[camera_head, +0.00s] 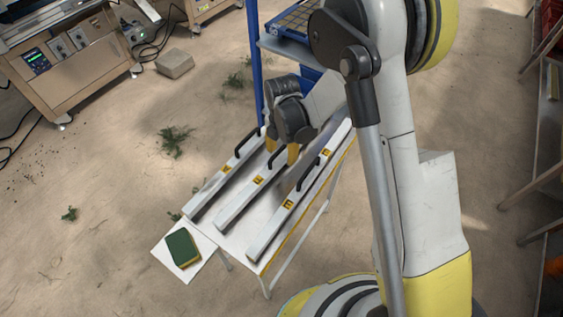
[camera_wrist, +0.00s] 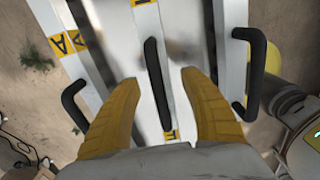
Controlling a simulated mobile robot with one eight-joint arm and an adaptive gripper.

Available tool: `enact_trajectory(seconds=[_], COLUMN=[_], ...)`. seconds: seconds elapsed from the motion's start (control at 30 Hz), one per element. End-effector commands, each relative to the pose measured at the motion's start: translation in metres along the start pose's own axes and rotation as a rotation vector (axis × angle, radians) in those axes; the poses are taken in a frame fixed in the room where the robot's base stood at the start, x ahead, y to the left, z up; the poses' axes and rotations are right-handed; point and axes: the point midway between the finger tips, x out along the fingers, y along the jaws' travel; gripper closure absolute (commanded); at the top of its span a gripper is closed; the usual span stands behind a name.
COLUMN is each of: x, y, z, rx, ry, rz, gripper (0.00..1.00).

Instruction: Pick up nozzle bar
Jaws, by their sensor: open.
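Three long white nozzle bars lie side by side on a metal table (camera_head: 262,216): a left bar (camera_head: 207,194), a middle bar (camera_head: 238,204) and a right bar (camera_head: 275,231). Each has a black handle and yellow labels. My gripper (camera_head: 281,150) is over the far part of the middle bar. In the wrist view my gripper (camera_wrist: 160,82) is open, its yellow fingers on either side of the middle handle (camera_wrist: 157,85), with gaps on both sides. The left handle (camera_wrist: 75,105) and right handle (camera_wrist: 254,75) lie outside the fingers. Finger height beside the handle is hard to tell.
A green and yellow sponge-like block (camera_head: 182,248) lies on a white plate at the table's near left end. A blue-framed rack (camera_head: 256,70) stands behind the table. A beige machine (camera_head: 70,60) is at the upper left. Open floor lies left of the table.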

Motion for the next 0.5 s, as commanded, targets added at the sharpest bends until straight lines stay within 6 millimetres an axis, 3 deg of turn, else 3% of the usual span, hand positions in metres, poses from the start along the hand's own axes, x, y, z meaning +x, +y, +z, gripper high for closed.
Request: enact_trajectory(seconds=[0.03,0.1,0.33,0.5], x=[0.0128,0.0200,0.0202,0.0201], y=[0.0002,-0.0001,-0.0002,-0.0002], z=[0.0002,0.0001,0.0001,0.0001], rx=[0.000,0.000,0.001,0.001], ry=[0.000,0.000,0.000,0.000], rz=[0.000,0.000,0.000,0.000], gripper=[0.48,0.48,0.48,0.98])
